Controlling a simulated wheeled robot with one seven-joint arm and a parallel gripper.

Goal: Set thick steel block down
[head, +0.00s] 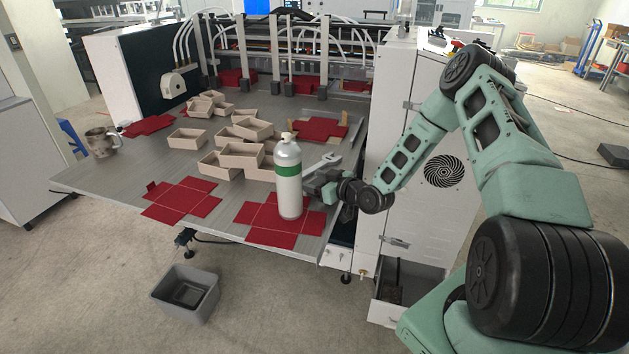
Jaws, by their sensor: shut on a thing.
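My gripper (316,183) is low over the right front part of the grey table (110,180), just right of a white and green bottle (288,180). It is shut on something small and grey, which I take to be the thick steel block. The bottle and the fingers hide most of it, so its shape and whether it touches the table cannot be told. A light grey, wrench-like metal tool (324,161) lies just behind my gripper.
Red cross-shaped blanks (182,199) lie flat along the front; the bottle stands on one of them. Several beige open boxes (187,138) crowd the middle. A metal mug (101,143) stands at the left edge. A grey bin (185,293) is on the floor. A white cabinet (395,100) stands at right.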

